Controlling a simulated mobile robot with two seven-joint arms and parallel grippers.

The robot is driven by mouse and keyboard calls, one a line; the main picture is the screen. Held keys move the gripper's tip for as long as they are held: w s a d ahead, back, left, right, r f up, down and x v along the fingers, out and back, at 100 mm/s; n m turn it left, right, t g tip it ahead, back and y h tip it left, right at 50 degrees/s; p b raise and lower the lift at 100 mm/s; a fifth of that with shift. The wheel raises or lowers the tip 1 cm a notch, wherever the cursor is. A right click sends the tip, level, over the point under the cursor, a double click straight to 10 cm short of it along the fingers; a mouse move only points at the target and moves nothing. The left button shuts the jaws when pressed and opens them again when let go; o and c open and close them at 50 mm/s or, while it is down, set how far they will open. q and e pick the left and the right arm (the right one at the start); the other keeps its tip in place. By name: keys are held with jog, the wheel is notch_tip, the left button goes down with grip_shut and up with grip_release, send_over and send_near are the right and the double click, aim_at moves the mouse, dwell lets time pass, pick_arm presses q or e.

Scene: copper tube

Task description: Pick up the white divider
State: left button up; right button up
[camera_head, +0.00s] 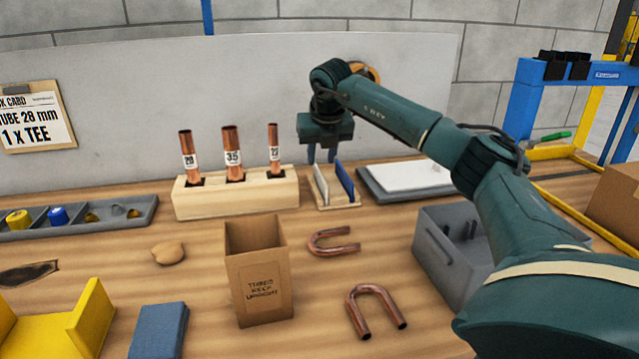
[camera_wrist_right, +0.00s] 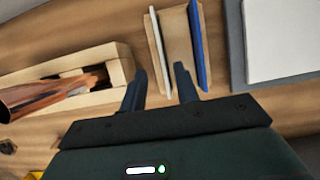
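The white divider (camera_head: 320,186) stands upright in a small wooden rack (camera_head: 347,205), to the left of a blue divider (camera_head: 344,181). In the right wrist view the white divider (camera_wrist_right: 157,52) shows as a thin edge beyond my fingertips, roughly in line with the gap between them. The blue divider (camera_wrist_right: 199,45) is to its right there. My right gripper (camera_head: 321,157) is above the rack, pointing down, with its fingers apart and nothing between them; its fingers also show in the right wrist view (camera_wrist_right: 159,80). My left gripper is not in view.
A wooden block with copper tubes (camera_head: 236,199) stands close to the rack's left. A grey board with a white sheet (camera_head: 405,178) lies to its right. A cardboard box (camera_head: 260,285), copper bends (camera_head: 372,303) and a grey bin (camera_head: 440,250) are nearer.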

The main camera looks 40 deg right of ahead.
aim_at(320, 174)
jog(key=x, duration=0.5)
jog(key=shift+w+d+f, duration=0.15)
jog(key=shift+d+f, duration=0.05)
jog(key=shift+f, duration=0.1)
jog(key=shift+c, duration=0.2)
grip_shut()
